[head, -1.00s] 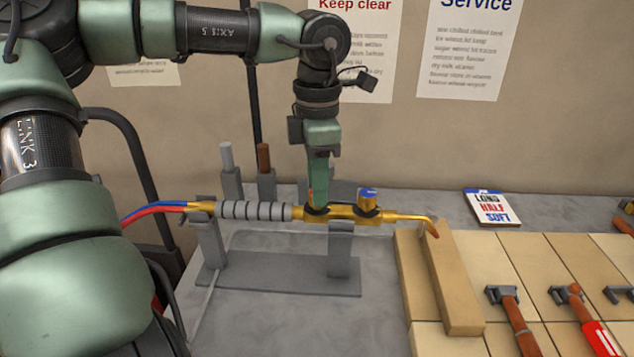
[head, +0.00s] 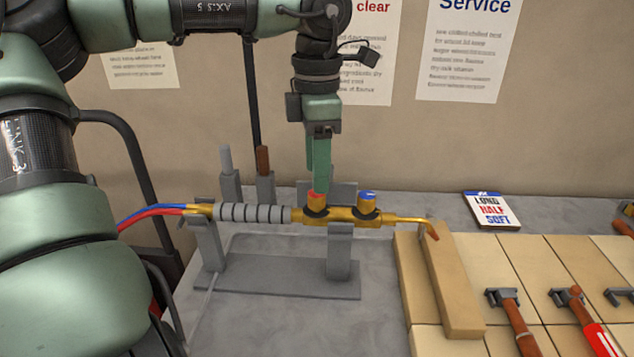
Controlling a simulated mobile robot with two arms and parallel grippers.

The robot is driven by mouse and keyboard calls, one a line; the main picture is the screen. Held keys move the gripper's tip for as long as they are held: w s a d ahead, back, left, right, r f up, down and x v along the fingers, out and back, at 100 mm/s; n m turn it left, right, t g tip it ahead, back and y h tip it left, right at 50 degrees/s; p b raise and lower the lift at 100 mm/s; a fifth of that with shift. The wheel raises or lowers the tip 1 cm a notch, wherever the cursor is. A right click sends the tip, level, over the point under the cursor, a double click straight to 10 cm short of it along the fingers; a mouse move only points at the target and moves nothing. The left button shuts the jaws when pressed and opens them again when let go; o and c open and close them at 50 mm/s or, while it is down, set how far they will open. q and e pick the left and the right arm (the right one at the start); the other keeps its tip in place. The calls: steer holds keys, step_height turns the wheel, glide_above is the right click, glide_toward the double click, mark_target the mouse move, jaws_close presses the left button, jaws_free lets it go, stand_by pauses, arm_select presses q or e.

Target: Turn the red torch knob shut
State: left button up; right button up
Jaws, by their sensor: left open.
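The brass torch (head: 345,214) lies level on a grey stand (head: 340,255), its bent tip pointing right. The red knob (head: 315,198) stands on top of the torch body, to the left of the blue knob (head: 367,200). My left gripper (head: 319,188) points straight down just above the red knob. It is open, and the finger nearest the camera hides part of the other one. I cannot tell whether a finger still touches the knob. My right gripper is out of the picture.
Red and blue hoses (head: 150,214) run left from the torch. Two rods (head: 263,162) stand upright behind it. Wooden blocks (head: 455,285) with tools lie at the right. A printed card (head: 491,209) lies at the back right.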

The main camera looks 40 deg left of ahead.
arm_select(q)
steer(key=shift+r, duration=2)
